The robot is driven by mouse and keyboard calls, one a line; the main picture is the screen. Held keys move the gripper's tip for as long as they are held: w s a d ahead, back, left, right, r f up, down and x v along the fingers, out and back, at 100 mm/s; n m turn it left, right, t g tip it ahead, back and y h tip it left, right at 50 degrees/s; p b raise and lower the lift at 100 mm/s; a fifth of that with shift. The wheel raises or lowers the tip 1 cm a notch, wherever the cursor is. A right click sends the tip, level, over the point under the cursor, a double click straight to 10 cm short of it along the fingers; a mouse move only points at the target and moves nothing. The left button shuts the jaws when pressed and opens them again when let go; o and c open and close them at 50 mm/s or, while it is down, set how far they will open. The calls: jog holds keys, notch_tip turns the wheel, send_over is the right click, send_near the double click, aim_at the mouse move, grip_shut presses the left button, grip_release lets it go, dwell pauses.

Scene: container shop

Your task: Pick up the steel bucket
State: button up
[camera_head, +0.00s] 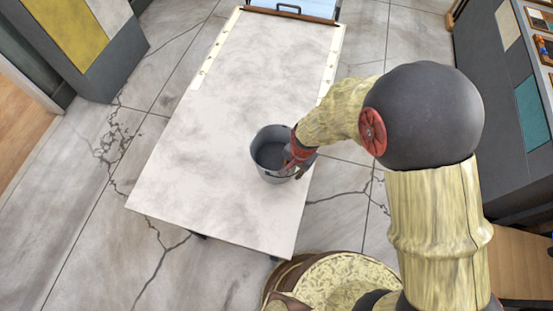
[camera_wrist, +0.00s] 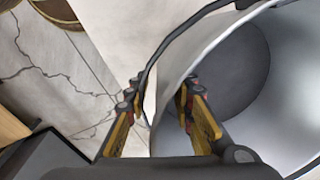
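The steel bucket (camera_head: 260,163) stands upright on the pale table, near its front right side, in the head view. My gripper (camera_head: 297,162) is at the bucket's right rim. In the wrist view the bucket (camera_wrist: 275,105) fills the right side, with its rim and a dark handle strip showing. My gripper (camera_wrist: 160,98) straddles the bucket wall there, one finger outside and one inside. A gap shows between the outer finger and the wall, so the gripper looks open. The bucket's right side is partly hidden by my gripper in the head view.
The long table (camera_head: 225,110) is otherwise mostly clear, with a dark-handled item (camera_head: 275,10) at its far end. A grey cabinet (camera_head: 500,100) stands at the right and a grey and yellow block (camera_head: 110,65) at the upper left. Cracked floor surrounds the table.

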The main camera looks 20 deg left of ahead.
jog(key=shift+c, duration=0.8)
jog(key=c, duration=0.4)
grip_shut()
